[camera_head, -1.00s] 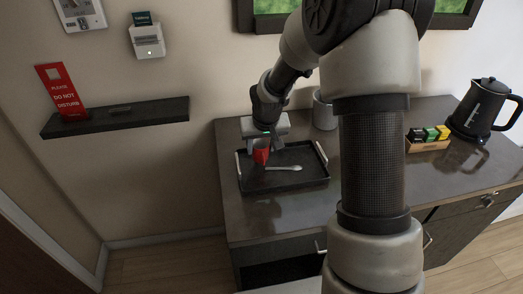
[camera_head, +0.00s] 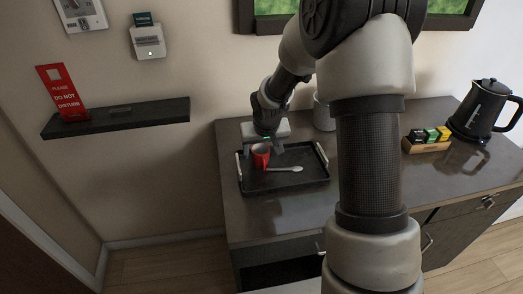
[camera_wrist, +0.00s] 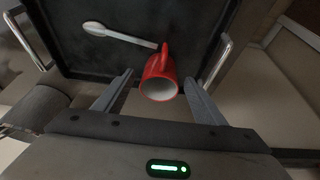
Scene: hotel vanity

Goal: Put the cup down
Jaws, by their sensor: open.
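The red cup (camera_head: 261,155) stands upright on the black tray (camera_head: 299,182), near its back left part. In the wrist view the cup (camera_wrist: 160,77) shows its pale inside and its handle, which points toward the spoon. My gripper (camera_head: 265,146) is open just above and behind the cup. In the wrist view its two fingers (camera_wrist: 157,92) are spread on either side of the cup, with gaps on both sides. A light-coloured spoon (camera_head: 284,169) lies on the tray to the right of the cup.
The tray has metal handles at both ends and sits on a dark counter (camera_head: 300,212). A grey cylindrical container (camera_head: 323,113) stands behind it. A box of packets (camera_head: 427,140) and a black kettle (camera_head: 482,110) stand at the right. A wall shelf (camera_head: 120,117) is at the left.

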